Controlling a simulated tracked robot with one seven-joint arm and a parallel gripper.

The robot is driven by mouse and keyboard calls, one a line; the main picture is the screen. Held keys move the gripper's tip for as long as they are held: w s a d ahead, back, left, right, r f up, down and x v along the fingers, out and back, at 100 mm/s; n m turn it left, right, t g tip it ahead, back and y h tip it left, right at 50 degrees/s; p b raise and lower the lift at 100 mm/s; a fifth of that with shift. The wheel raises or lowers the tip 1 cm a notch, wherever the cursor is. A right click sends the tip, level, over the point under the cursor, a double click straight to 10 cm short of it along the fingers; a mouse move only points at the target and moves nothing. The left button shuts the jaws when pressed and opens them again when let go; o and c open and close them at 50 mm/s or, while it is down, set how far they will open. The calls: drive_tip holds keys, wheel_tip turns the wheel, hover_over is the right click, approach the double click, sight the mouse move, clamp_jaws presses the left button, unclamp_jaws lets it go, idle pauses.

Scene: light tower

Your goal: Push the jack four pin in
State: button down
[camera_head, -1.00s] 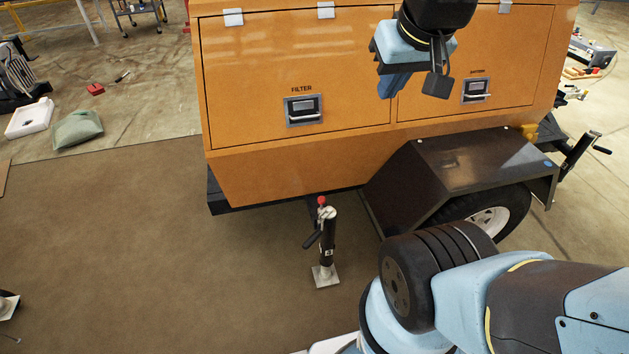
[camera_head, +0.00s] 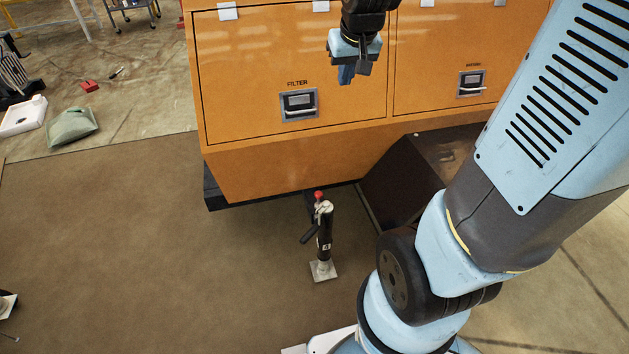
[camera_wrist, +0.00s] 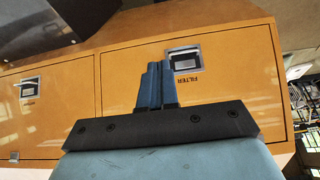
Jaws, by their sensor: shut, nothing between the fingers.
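The jack (camera_head: 324,238) stands upright on a square foot plate below the front corner of the orange light tower. It has a black tube, a side crank handle and a red-topped pin (camera_head: 319,196) at its upper left. How far the pin sits in is too small to tell. My gripper (camera_head: 345,78) hangs in front of the filter door, well above the jack and a little to its right, shut and empty. Its blue fingers (camera_wrist: 156,88) show together in the wrist view, where the jack does not show.
The orange cabinet (camera_head: 260,165) with a filter latch (camera_head: 299,104) and a battery latch (camera_head: 472,84) stands close behind my gripper. A dark fender (camera_head: 400,180) is right of the jack. The brown floor (camera_head: 150,250) left of the jack is clear.

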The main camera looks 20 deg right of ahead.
drive_tip(key=w+f, duration=0.5)
drive_tip(key=f, duration=0.5)
drive_tip(key=w+f+g, duration=0.1)
drive_tip(key=w+f, duration=0.5)
drive_tip(key=f, duration=0.4)
drive_tip(key=w+f, duration=0.5)
drive_tip(key=f, duration=0.6)
wheel_tip(320, 180, down, 12)
drive_tip(key=shift+a, duration=0.15)
drive_tip(key=shift+w+g, duration=0.1)
drive_tip(key=shift+g, duration=0.2)
